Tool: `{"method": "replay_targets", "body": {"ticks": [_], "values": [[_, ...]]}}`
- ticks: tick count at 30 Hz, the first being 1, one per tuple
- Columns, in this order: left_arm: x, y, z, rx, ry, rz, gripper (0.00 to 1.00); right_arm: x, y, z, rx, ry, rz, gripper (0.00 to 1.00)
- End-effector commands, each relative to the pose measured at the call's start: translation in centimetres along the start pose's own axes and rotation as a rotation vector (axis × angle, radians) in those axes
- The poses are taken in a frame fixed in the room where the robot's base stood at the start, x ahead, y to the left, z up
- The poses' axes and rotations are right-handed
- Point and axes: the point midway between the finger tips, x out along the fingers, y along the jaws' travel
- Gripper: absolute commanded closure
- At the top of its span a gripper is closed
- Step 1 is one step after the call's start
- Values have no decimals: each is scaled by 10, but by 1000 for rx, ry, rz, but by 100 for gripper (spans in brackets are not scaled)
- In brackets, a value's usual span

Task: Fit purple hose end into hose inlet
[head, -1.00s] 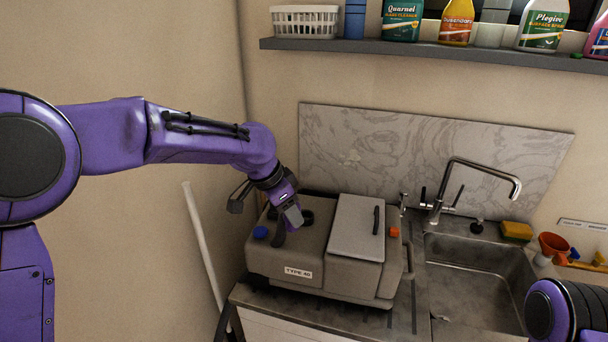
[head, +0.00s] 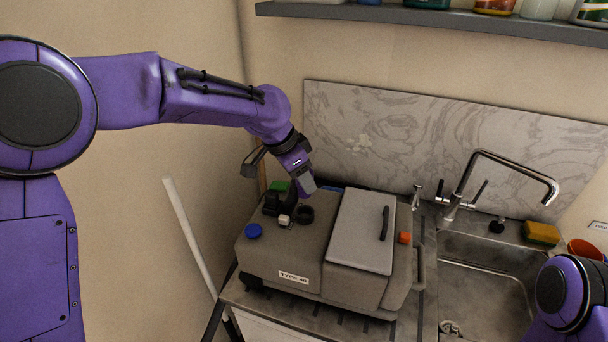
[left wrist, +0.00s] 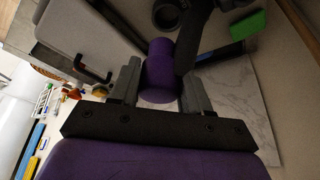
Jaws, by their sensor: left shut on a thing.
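In the left wrist view, a purple cylindrical hose end (left wrist: 160,72) sits between the two grey fingers of my left gripper (left wrist: 160,90), which is shut on it. In the head view, the left gripper (head: 309,183) is above the back of the grey machine labelled TYPE 40 (head: 338,295). Its hold on the hose end is not clear there. A black round ring opening (head: 305,214), which looks like the hose inlet, is on the machine's top just below the gripper; a dark ring also shows in the wrist view (left wrist: 166,14). My right gripper is out of view.
On the machine are a blue cap (head: 254,231), a black fitting (head: 272,205), a green part (head: 280,187), a grey lid (head: 362,230) and an orange knob (head: 405,238). A sink with a tall tap (head: 510,165) lies right. A shelf (head: 430,20) runs above; a marbled panel (head: 420,140) stands behind.

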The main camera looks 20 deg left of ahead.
Motion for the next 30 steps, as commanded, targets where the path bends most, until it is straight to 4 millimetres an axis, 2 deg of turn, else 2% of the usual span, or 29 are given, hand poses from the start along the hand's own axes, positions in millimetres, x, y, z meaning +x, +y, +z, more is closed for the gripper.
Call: {"method": "replay_targets", "body": {"ticks": [8,19,30], "values": [[13,1,4,2,0,4,85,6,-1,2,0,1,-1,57],[43,1,16,5,0,5,85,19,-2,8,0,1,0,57],[47,1,18,4,1,4,85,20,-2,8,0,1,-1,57]]}}
